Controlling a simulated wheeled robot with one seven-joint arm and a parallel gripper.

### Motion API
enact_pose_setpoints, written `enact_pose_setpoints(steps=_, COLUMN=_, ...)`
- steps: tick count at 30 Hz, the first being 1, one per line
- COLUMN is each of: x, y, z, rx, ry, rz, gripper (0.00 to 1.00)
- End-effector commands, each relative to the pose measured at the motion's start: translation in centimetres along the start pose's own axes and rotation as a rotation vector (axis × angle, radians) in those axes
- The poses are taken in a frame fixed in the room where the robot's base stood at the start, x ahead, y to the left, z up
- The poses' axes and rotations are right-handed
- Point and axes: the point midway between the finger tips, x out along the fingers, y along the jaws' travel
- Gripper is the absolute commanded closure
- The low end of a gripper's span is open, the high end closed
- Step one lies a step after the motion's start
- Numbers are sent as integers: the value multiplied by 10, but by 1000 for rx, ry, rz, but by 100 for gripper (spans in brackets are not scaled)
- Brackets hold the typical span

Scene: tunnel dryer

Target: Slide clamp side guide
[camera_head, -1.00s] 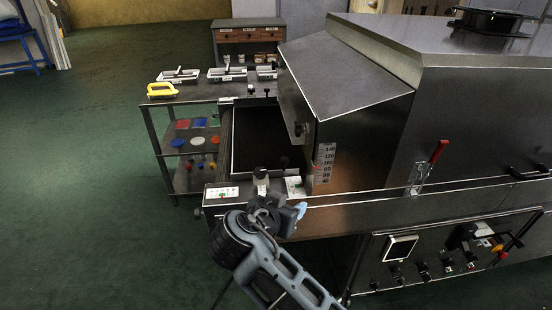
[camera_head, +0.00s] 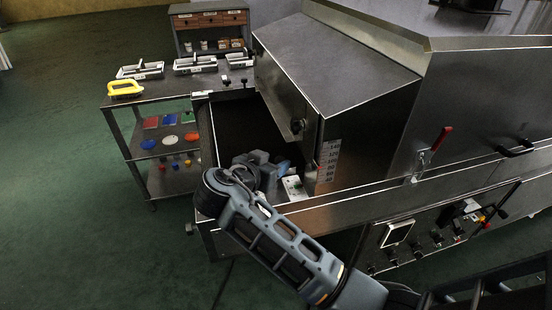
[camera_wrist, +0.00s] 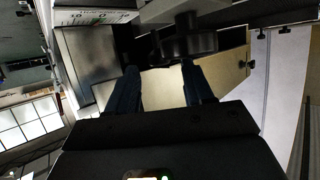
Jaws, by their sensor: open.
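In the wrist view a black round knob (camera_wrist: 185,46) on a grey post, which looks like the side guide's clamp, stands just beyond my fingertips. My gripper (camera_wrist: 162,82) is open, its two dark fingers apart on either side below the knob. I cannot tell whether they touch it. In the head view my gripper (camera_head: 278,168) is over the near end of the dryer's dark infeed bed (camera_head: 232,128). My arm hides the near clamp there.
The dryer's sloped metal hood (camera_head: 335,65) rises close to the right of my gripper. A red-handled lever (camera_head: 441,140) and a control panel (camera_head: 430,232) are on its side. A shelf table (camera_head: 125,101) with trays stands at the left. Green floor is open further left.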

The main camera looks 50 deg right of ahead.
Motion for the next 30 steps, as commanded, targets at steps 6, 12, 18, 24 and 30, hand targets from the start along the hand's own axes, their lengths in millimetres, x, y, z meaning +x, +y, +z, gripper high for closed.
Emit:
enact_pose_setpoints(steps=6, x=23, y=0, z=0, rx=0, ry=0, rz=2, gripper=49)
enact_pose_setpoints(steps=12, x=27, y=0, z=0, rx=0, ry=0, rz=0, gripper=49)
enact_pose_setpoints(steps=18, x=27, y=0, z=0, rx=0, ry=0, rz=-1, gripper=54)
enact_pose_setpoints(steps=24, x=27, y=0, z=0, rx=0, ry=0, rz=-1, gripper=73)
enact_pose_setpoints(steps=30, x=27, y=0, z=0, rx=0, ry=0, rz=0, gripper=93)
